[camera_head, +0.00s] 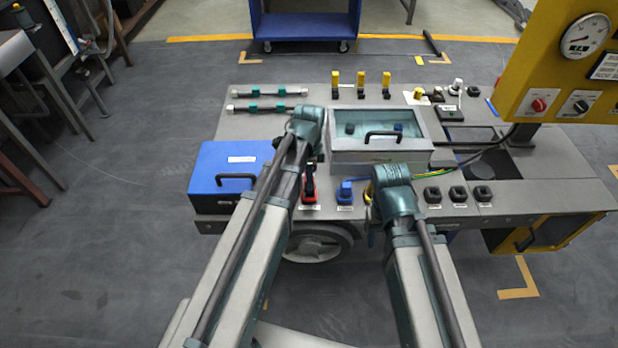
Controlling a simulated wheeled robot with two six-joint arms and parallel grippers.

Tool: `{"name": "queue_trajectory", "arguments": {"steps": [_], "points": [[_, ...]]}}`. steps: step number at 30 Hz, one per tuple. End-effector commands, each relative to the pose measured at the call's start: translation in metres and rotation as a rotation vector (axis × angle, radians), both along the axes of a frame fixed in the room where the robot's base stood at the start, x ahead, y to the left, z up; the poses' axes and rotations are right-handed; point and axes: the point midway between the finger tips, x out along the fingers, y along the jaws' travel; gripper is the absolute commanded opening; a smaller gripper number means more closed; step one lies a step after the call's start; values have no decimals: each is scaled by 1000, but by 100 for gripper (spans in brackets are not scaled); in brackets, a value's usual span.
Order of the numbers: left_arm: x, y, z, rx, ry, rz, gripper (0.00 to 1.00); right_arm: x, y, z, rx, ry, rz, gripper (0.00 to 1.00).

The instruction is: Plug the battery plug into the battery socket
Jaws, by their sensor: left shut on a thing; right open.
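My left gripper (311,160) is at the front edge of the chassis deck, mostly hidden behind its own wrist. It is shut on a dark and red upright piece, which I take to be the battery plug (309,182). This piece is over a red socket base (311,198) with a white label. I cannot tell whether plug and socket touch or how deep the plug sits. A blue connector (345,193) stands just to the right. My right gripper (371,207) is open near a yellow piece by the front edge; its fingers are largely hidden by the wrist.
A blue box (225,165) with a black handle sits left on the deck (250,125). A clear-lidded case (380,143) stands behind the sockets. Several black sockets (458,194) line the right front. A yellow gauge panel (545,60) overhangs the right. A blue cart (305,25) is behind.

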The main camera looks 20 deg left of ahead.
Motion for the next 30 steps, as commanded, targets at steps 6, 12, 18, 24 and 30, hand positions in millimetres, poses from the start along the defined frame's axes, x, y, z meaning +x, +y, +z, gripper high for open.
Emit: {"name": "queue_trajectory", "arguments": {"steps": [6,12,18,24,30], "points": [[0,0,-5,0,0,0,0,0,0,-5,0,0,0,50],[0,0,-10,0,0,0,0,0,0,-10,0,0,0,50],[0,0,-15,0,0,0,0,0,0,-15,0,0,0,50],[0,0,-20,0,0,0,0,0,0,-20,0,0,0,50],[0,0,-24,0,0,0,0,0,0,-24,0,0,0,50]]}}
